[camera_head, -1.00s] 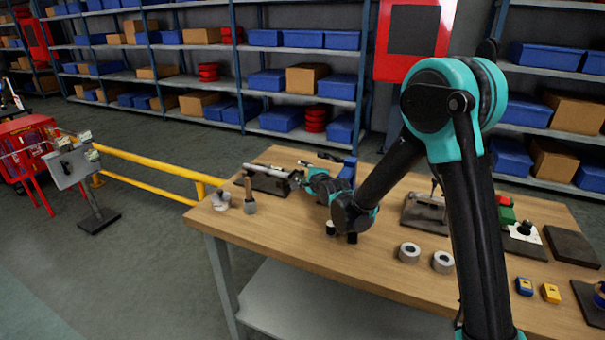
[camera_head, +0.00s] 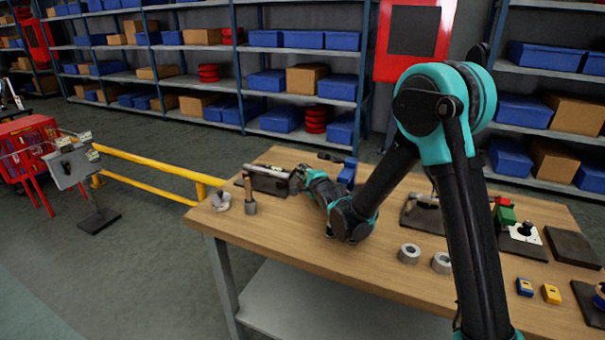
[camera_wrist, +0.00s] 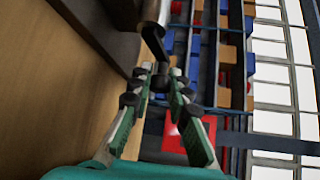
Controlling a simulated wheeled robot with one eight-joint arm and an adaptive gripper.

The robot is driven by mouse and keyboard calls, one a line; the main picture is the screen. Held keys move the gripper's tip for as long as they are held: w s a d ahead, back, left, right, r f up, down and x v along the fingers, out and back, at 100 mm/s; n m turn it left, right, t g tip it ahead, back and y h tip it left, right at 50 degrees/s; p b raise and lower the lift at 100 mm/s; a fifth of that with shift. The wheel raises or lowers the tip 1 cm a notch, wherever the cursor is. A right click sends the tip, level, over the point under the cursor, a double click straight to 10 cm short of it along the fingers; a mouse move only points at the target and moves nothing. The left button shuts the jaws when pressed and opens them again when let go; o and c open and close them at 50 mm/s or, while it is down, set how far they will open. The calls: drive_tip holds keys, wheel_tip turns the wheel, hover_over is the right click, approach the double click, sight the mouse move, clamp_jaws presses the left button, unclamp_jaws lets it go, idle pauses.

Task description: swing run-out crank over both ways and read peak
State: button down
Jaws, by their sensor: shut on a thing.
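The run-out fixture (camera_head: 268,182) is a dark block with a light metal shaft, at the back left of the wooden workbench (camera_head: 300,255). My gripper (camera_head: 299,178) is at the right end of this shaft, small and partly hidden by my wrist. In the wrist view, a dark bent crank (camera_wrist: 152,42) comes off the end of the metal shaft (camera_wrist: 164,12). My gripper (camera_wrist: 160,76) is shut on the crank's dark end between its fingertips. The dark block also shows at the upper left there. I cannot make out a gauge face or reading.
A blue upright part (camera_head: 348,172) is close behind my forearm. The bench's front left is clear.

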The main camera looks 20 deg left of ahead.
drive_tip(key=c, duration=1.4)
unclamp_jaws()
drive_tip(key=v, duration=1.2)
